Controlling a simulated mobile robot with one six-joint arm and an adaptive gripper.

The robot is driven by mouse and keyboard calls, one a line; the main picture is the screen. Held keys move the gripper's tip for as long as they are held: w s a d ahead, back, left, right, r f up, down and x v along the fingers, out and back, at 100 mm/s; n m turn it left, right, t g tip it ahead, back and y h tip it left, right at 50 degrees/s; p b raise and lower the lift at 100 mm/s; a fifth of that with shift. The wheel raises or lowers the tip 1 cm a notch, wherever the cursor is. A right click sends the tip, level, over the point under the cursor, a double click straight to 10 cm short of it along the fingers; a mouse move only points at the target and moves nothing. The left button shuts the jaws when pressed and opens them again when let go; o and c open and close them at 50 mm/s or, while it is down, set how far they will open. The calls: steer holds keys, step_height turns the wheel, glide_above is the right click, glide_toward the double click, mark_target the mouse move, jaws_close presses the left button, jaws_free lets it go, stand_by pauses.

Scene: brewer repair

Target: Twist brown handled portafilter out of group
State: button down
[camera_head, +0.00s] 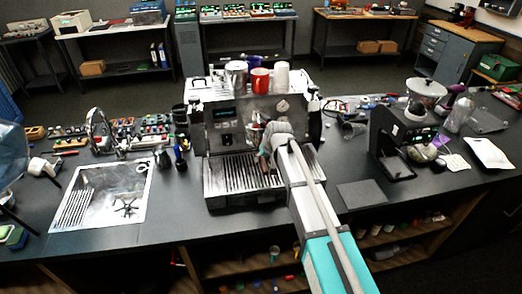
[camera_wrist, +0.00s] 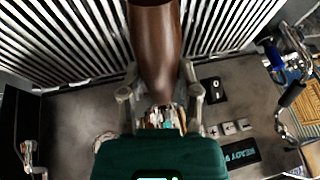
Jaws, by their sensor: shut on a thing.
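The espresso machine (camera_head: 225,112) stands on the counter, its slatted drip tray (camera_head: 228,178) at the front. My gripper (camera_head: 269,150) is at the machine's front, above the right part of the tray. In the wrist view, the brown handle (camera_wrist: 155,45) of the portafilter runs down from the top edge between the two fingers of my gripper (camera_wrist: 158,85), which is shut on it. The drip tray slats (camera_wrist: 60,45) show behind the handle. My arm and gripper hide most of the group and the portafilter in the head view, so I cannot tell how the portafilter sits.
Cups, including a red mug (camera_head: 260,80), stand on top of the machine. A grinder (camera_head: 398,135) stands to the right, with a dark mat (camera_head: 361,194) before it. Counter directly left of the drip tray is clear.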

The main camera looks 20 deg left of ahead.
steer(key=shift+s+d+f, duration=0.1)
steer(key=shift+s+d, duration=0.1)
steer(key=shift+s, duration=0.15)
stand_by(0.7)
steer(key=shift+s+a, duration=0.1)
steer(key=shift+s+a+m, duration=0.1)
steer(key=shift+a+m, duration=0.05)
steer(key=shift+m, duration=0.15)
steer(key=shift+s+a+m, duration=0.15)
steer(key=shift+a+m, duration=0.15)
steer(key=shift+m, duration=0.1)
steer(key=shift+a+t, duration=0.2)
steer(key=shift+t, duration=0.1)
steer(key=shift+s+a+m+h, duration=0.15)
steer(key=shift+a+m+h, duration=0.15)
steer(key=shift+a+m, duration=0.35)
stand_by(0.4)
steer(key=shift+a+m+t+h, duration=0.35)
steer(key=shift+a+m, duration=0.2)
steer(key=shift+m, duration=0.2)
